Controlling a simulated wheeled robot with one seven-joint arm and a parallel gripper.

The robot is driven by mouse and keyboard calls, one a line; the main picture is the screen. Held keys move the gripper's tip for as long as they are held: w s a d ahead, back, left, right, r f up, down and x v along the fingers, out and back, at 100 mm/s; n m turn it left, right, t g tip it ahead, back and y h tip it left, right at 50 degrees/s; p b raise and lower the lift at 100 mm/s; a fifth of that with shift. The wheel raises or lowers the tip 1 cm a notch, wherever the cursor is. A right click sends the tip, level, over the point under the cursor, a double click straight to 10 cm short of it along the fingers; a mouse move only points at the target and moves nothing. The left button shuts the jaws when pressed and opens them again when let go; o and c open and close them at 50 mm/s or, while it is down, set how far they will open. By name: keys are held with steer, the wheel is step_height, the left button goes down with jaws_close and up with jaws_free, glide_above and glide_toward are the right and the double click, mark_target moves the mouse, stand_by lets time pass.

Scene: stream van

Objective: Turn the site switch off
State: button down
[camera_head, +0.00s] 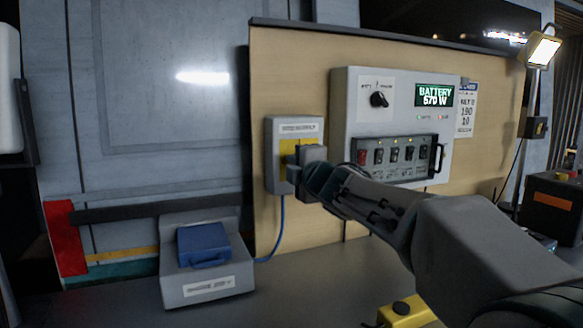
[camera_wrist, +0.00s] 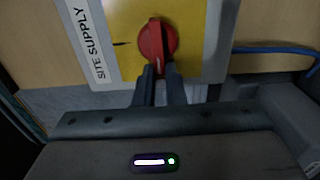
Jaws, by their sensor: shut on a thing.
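The site switch is a red rotary knob (camera_wrist: 157,42) on a yellow plate (camera_wrist: 128,58) in the wrist view. Its grey box (camera_head: 276,160) bears a SITE SUPPLY label and is fixed to the wooden panel left of the larger unit. My gripper (camera_wrist: 160,72) is shut on the near end of the knob's red grip, which runs up and down in the wrist view. In the head view my gripper (camera_head: 300,174) covers the knob, and only part of the yellow plate shows around it. The knob's position marks are mostly hidden or too small to read.
A larger grey unit (camera_head: 350,120) with a black dial, a BATTERY 570 W display (camera_head: 437,96) and a row of switches stands close right of my gripper. A blue cable (camera_head: 281,225) hangs below the site box.

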steer(key=shift+w+d+f+h, duration=0.1)
steer(key=shift+w+d+h, duration=0.2)
steer(key=shift+d, duration=0.35)
steer(key=c, duration=1.3)
jaws_free()
steer(key=shift+o, duration=1.1)
steer(key=shift+w+d, duration=0.15)
steer(key=shift+d, duration=0.15)
steer(key=p+v, duration=0.2)
steer(key=v, duration=1.1)
steer(key=shift+s+p, duration=0.3)
steer(key=shift+s, duration=0.2)
steer(key=shift+a, duration=0.1)
